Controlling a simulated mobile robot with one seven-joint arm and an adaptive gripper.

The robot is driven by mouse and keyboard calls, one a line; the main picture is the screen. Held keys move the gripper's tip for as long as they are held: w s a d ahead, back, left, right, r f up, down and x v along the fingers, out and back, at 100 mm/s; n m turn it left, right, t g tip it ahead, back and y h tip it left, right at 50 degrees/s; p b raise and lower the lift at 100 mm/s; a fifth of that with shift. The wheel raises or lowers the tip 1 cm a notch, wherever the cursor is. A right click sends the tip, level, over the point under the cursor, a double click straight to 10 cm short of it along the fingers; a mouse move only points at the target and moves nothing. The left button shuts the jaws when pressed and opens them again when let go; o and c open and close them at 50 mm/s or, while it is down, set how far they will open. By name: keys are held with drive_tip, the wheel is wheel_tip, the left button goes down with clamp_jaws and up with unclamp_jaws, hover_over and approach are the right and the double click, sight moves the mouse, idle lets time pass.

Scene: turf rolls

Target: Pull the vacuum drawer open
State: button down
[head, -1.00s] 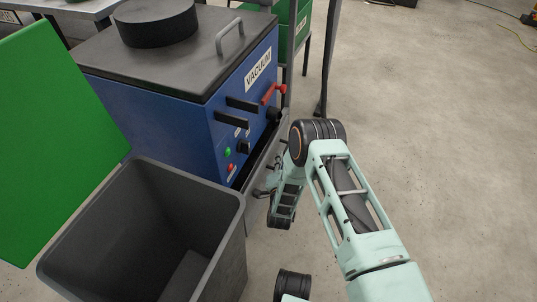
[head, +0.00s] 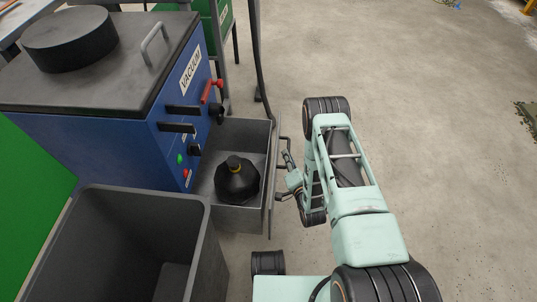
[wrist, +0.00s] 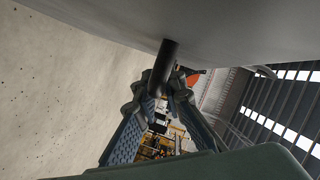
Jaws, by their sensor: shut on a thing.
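The vacuum drawer (head: 248,136) is a grey box that stands well out from the blue VACUUM cabinet (head: 175,120), with its inside in view. A black bag-like thing with a yellow top (head: 237,180) sits in it. My gripper (head: 286,192) is at the outer side of the drawer's front panel, low on its handle (head: 284,148). In the wrist view my gripper (wrist: 162,95) is closed around the dark handle bar (wrist: 169,55), beside the grey panel. The fingertips are small and partly hidden in the head view.
A dark grey open bin (head: 140,205) stands close to the drawer's near left side. A red lever (head: 211,91) and black handles (head: 178,127) stick out of the cabinet face. The concrete floor (head: 440,130) to the right is clear.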

drive_tip(key=shift+s+d, duration=0.15)
drive_tip(key=shift+d, duration=1.25)
drive_tip(key=shift+s+d, duration=0.1)
drive_tip(key=shift+d, duration=1.25)
drive_tip(key=c, duration=2)
unclamp_jaws()
drive_tip(key=shift+r, duration=0.1)
wheel_tip(320, 180, up, 10)
drive_tip(key=shift+f, duration=0.1)
